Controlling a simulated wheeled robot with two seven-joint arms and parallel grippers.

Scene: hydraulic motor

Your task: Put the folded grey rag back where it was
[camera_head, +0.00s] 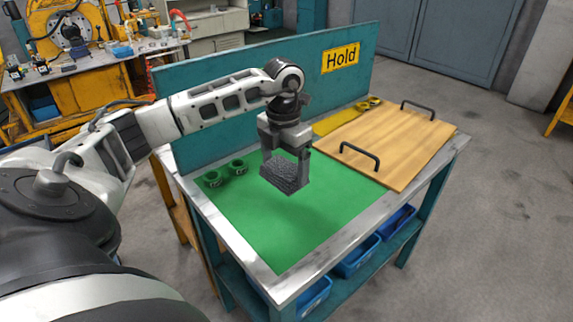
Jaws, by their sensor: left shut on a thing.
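The folded grey rag (286,174) is a dark, textured block below my left gripper (287,152). My left gripper points down and is shut on the rag. The rag is over the green mat (290,225) on the workbench; I cannot tell whether it touches the mat or hangs just above it. The fingertips are partly hidden by the rag. My right gripper is not in view.
Two green cup-like parts (213,179) stand at the mat's left. A wooden board (400,140) with two black handles covers the bench's right side. A yellow strip (340,120) lies behind it. A teal back panel (220,100) bears a "Hold" sign (341,56). The mat's front is clear.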

